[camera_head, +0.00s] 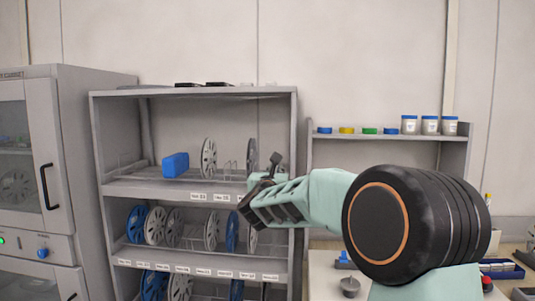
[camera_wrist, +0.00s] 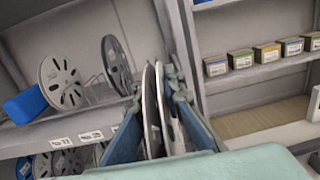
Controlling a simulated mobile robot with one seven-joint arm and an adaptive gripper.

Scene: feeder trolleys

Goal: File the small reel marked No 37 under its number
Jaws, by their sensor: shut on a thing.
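My gripper (camera_wrist: 152,112) is shut on a small pale grey reel (camera_wrist: 150,95), seen nearly edge-on between the two fingers in the wrist view. Its number does not show. In the head view my gripper (camera_head: 268,203) is at the right end of the shelf rack (camera_head: 294,130), by the upper reel shelf; the held reel cannot be clearly made out there. On that shelf stand a light grey reel (camera_head: 208,158) and a darker reel (camera_head: 252,156), with wire dividers (camera_head: 230,170) between them. Number labels (camera_head: 199,196) run along the shelf edge, too small to read surely.
A blue box (camera_head: 175,165) lies at the left of the upper shelf. The lower shelf (camera_head: 125,252) holds several blue and grey reels. A cabinet (camera_head: 55,170) stands left. To the right, a shelf (camera_head: 385,137) carries jars and coloured lids above a cluttered table.

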